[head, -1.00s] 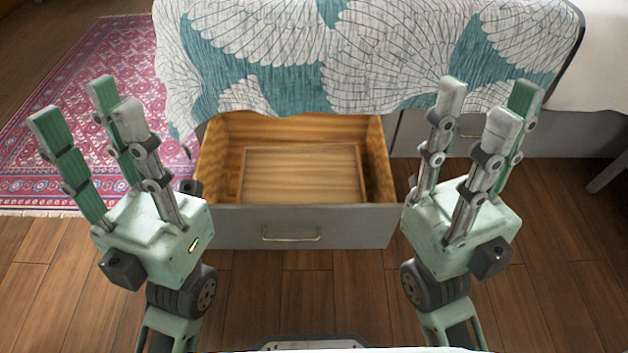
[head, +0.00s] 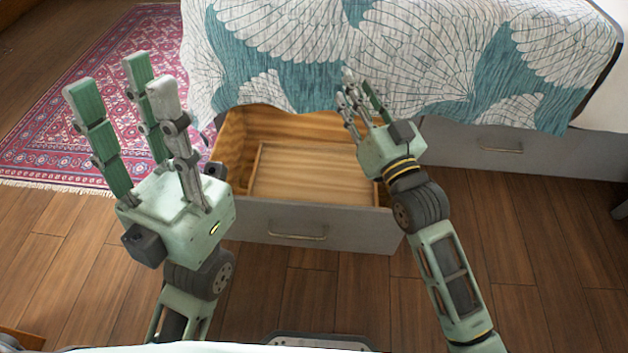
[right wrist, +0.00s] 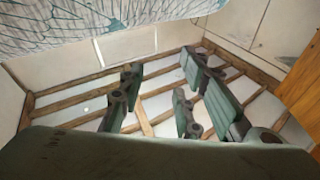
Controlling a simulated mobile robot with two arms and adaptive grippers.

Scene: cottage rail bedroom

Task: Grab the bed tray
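A flat wooden tray with a raised rim (head: 305,172) lies inside the open drawer under the bed; it looks like the bed tray. My right gripper (head: 350,92) is over the drawer's right back part, beside the hanging quilt, its fingers pointing away from me. It is empty, and in the right wrist view its fingers (right wrist: 165,100) stand apart. The tray cannot be made out in that view. My left gripper (head: 122,88) is raised to the left of the drawer, open and empty, fingers up.
The drawer (head: 310,228) has a grey front with a handle. A teal and white quilt (head: 400,50) hangs over its back. Another closed drawer (head: 500,148) is to the right. A red rug (head: 120,75) lies left. Wooden slats (right wrist: 145,120) show in the wrist view.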

